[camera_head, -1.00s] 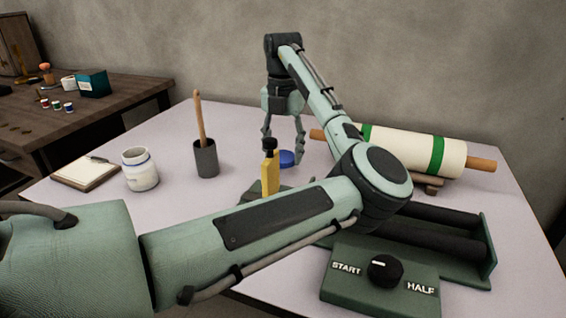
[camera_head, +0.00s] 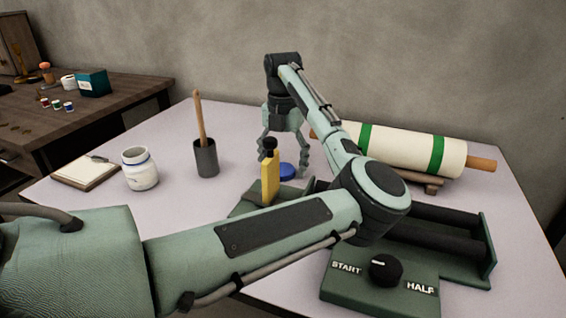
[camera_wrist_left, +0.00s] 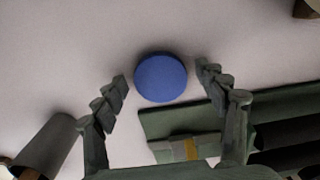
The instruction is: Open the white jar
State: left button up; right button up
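The white jar (camera_head: 140,169), with a blue band near its rim, stands upright at the left of the table in the head view. Its top is uncovered and I see into its mouth. A flat round blue lid (camera_head: 287,172) lies on the table near the yellow bottle, away from the jar. My left gripper (camera_head: 284,164) is above the lid, open. In the left wrist view the lid (camera_wrist_left: 161,78) shows between the spread fingertips (camera_wrist_left: 162,83), with a gap on both sides. My right gripper is not in view.
A yellow bottle (camera_head: 270,174) stands close to my left fingers. A dark cup (camera_head: 206,158) with a wooden stick stands between jar and bottle. A notepad (camera_head: 86,172) lies left of the jar. A roller device (camera_head: 385,285) and a cloth roll (camera_head: 415,150) fill the right side.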

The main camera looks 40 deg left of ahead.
aim_at(283, 169)
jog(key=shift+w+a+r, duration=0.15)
pick_arm(q)
jog(key=shift+r+b, duration=0.2)
jog(key=shift+b, duration=0.1)
notch_tip(283, 169, up, 12)
jog(key=p, duration=0.1)
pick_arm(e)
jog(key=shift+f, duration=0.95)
